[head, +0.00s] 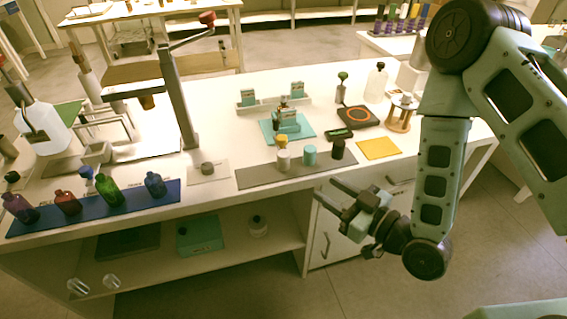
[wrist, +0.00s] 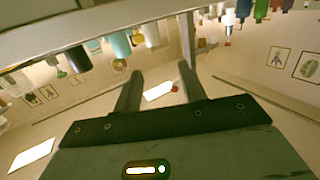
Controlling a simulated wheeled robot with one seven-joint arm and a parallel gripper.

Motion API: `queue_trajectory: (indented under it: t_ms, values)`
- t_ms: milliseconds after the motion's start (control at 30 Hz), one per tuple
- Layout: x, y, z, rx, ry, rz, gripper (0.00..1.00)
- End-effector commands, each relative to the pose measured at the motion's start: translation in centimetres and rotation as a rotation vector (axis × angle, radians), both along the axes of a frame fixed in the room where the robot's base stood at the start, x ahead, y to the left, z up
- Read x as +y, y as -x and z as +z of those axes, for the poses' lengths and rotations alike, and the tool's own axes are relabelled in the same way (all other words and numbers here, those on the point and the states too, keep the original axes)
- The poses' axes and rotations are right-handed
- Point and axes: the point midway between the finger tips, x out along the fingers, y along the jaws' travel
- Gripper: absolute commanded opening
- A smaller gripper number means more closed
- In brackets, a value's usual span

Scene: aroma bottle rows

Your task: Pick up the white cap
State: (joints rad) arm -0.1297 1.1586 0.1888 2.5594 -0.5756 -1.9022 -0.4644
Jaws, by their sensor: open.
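The white cap (head: 284,161) stands on a grey mat (head: 248,178) near the front of the white table. A yellow cap (head: 281,141) is just behind it, a teal cap (head: 310,155) to its right, and a black cap (head: 338,149) farther right. My gripper (head: 326,192) is open and empty, in front of the table's front edge, apart from the caps and to the right of the white one. In the wrist view the picture looks upside down; a pale cap, seemingly the white one (wrist: 151,35), shows at the top, beyond the two spread fingers.
A blue mat (head: 135,208) with several coloured bottles lies to the left. A small grey round piece (head: 207,168) sits on a pale pad. A yellow sheet (head: 379,148) and a black device with an orange ring (head: 357,116) lie to the right. A metal stand (head: 180,105) rises behind.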

Motion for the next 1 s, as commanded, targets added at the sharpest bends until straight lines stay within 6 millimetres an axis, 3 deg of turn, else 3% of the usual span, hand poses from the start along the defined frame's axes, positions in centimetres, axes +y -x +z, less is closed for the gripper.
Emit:
queue_trajectory:
  t_ms: [200, 633, 1000]
  values:
    - [-0.9, 0.0, -0.3, -0.038, -0.055, -0.038, 0.41]
    - [2.4, -3.6, -0.6, -0.043, -0.055, -0.038, 0.41]
    - [3.6, -5.0, -0.7, -0.042, -0.055, -0.038, 0.41]
